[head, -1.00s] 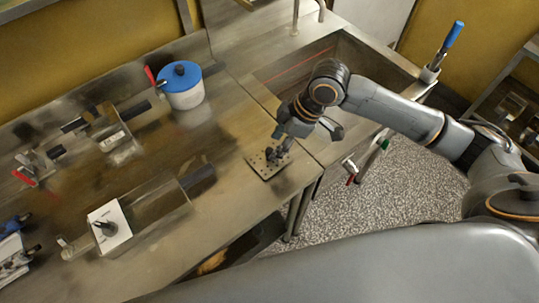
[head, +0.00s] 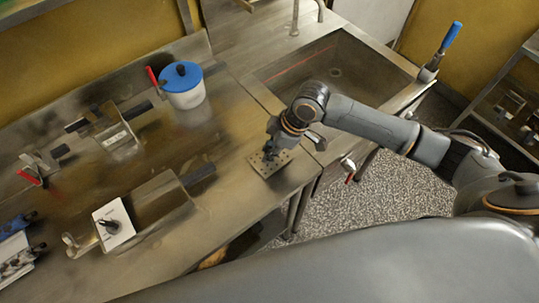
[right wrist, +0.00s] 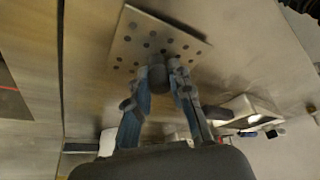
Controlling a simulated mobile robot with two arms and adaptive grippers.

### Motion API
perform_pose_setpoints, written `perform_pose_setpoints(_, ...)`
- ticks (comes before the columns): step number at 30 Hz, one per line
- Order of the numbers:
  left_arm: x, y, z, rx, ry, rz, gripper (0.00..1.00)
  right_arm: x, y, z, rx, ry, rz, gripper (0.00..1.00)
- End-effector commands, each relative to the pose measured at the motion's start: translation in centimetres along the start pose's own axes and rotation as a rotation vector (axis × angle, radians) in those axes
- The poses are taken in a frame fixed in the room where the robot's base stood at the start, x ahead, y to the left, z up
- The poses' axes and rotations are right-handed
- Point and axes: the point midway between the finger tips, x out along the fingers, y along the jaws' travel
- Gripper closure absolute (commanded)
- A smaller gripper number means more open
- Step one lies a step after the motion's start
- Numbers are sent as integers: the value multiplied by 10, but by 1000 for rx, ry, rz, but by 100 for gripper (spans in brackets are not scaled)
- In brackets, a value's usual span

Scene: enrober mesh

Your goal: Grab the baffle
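The baffle (head: 258,168) is a small metal plate with several dark holes and an upright dark knob. It lies on the steel counter near its right edge, beside the sink. In the right wrist view the plate (right wrist: 135,45) lies ahead of the fingers and the knob (right wrist: 157,76) stands between them. My right gripper (head: 271,152) is low over the plate; in the wrist view its two fingers (right wrist: 158,80) are apart, one on each side of the knob. Whether either finger touches the knob is hard to tell. My left gripper is not in view.

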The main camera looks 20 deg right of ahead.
Motion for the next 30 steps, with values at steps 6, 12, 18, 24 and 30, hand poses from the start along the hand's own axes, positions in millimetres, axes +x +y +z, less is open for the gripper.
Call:
perform_pose_setpoints(6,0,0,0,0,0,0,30,0,0,0,0,1,0,100)
perform_pose_setpoints(12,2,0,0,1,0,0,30,-3,0,-2,-1,2,2,100)
perform_pose_setpoints(18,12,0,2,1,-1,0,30,-20,2,-9,-2,4,4,100)
perform_pose_setpoints(24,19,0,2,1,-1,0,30,-60,-24,-15,-7,3,4,100)
perform_pose_setpoints(30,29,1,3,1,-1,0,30,-103,-70,-12,-6,0,1,100)
